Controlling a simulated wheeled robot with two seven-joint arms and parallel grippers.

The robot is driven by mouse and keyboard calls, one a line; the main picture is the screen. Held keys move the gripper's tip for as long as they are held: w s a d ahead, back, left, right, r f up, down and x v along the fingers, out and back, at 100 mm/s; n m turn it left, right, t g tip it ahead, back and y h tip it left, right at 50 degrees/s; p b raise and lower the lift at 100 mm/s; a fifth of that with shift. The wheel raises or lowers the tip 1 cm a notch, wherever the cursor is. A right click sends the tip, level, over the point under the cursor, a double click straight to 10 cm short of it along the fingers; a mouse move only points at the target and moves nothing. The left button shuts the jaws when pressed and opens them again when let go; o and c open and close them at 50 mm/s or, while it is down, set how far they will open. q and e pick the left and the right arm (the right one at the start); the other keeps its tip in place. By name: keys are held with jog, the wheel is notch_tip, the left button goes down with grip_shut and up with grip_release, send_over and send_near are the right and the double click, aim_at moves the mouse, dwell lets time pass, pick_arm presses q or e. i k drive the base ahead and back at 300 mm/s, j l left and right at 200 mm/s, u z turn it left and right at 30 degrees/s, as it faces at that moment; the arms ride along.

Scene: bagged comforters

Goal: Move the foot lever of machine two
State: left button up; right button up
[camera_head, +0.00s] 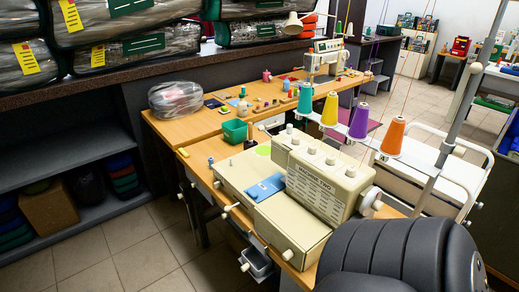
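Machine two (318,183), a cream sewing machine with a label panel reading "MACHINE TWO", stands on a wooden worktable (197,168). Green, yellow, purple and orange thread cones stand above it. A blue plate (265,187) lies on its bed. A white-knobbed lever (230,208) sticks out at the table's front edge. White knobs show on the machine's front (288,254) and lower down, below the tabletop (245,267). I cannot tell whether any of these belongs to the foot lever; the floor under the machine is mostly hidden. Neither gripper is in view.
A dark shelf (70,158) with bagged comforters (138,47) on top stands at left. Another sewing machine (328,56) is farther back. A green bin (235,131) and small parts lie on the table. Tiled floor (135,255) at lower left is clear. A black ribbed shape fills the lower right.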

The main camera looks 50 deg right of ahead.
aim_at(261, 128)
jog(key=k+l+z, duration=0.15)
jog(key=k, duration=1)
jog(key=z, duration=0.4)
jog(key=j+z, duration=0.15)
jog(key=z, duration=0.3)
jog(key=j+z, duration=0.1)
jog(key=z, duration=0.3)
jog(key=i+j+z, duration=0.1)
jog(key=z, duration=0.3)
jog(key=j, duration=0.7)
jog(key=i+j+z, duration=0.15)
jog(key=j, duration=0.5)
